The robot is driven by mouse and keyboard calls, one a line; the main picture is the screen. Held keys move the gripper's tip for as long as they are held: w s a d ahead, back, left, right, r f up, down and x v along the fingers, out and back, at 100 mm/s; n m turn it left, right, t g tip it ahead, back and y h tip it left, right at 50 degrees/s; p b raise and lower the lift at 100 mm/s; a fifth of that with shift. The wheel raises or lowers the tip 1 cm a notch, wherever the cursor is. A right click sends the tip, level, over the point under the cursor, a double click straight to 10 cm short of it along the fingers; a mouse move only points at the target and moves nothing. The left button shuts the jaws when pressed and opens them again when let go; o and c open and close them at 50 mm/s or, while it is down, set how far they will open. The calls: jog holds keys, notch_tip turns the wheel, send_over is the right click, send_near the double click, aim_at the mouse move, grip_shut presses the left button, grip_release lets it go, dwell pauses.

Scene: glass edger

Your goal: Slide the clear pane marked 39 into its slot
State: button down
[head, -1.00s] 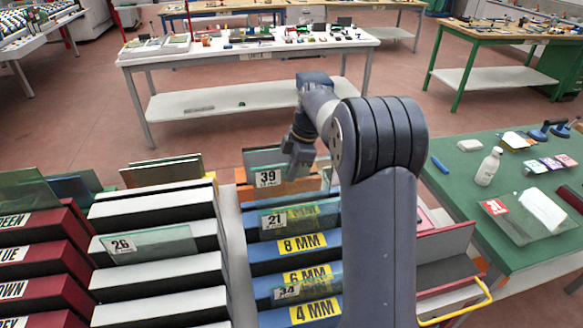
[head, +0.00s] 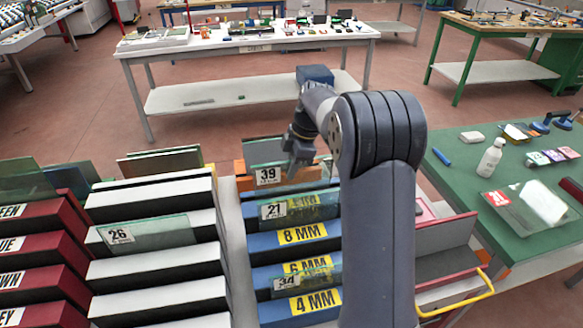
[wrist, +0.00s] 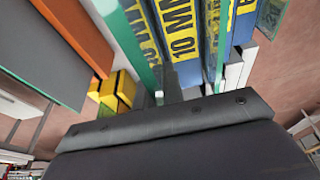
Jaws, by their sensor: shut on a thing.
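The clear pane marked 39 (head: 268,176) stands roughly upright at the far end of the blue rack (head: 262,242). My gripper (head: 300,158) is shut on its right part, in front of orange blocks. In the wrist view, a green-tinted glass edge (wrist: 134,42) runs down toward my gripper beside the yellow 10 MM label (wrist: 180,30). I cannot tell whether the lower edge of pane 39 is in a slot; the rack and my arm hide it. Clear panes marked 21 (head: 300,208) and 34 (head: 306,279) stand in nearer slots.
A white rack (head: 150,272) with pane 26 (head: 148,236) and a dark red rack (head: 40,262) stand to the left. A green table (head: 450,185) with a bottle (head: 490,157) is at right. Orange (wrist: 80,35) and yellow blocks (wrist: 118,90) lie close to my gripper.

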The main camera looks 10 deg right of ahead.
jog(key=shift+f, duration=0.3)
dwell(0.5)
jog(key=c, duration=1.5)
grip_release()
jog(key=shift+b, duration=0.3)
jog(key=shift+o, duration=0.2)
jog(key=shift+f, duration=0.15)
jog(key=v, duration=1.1)
jog(key=x, duration=1)
jog(key=shift+f, duration=0.2)
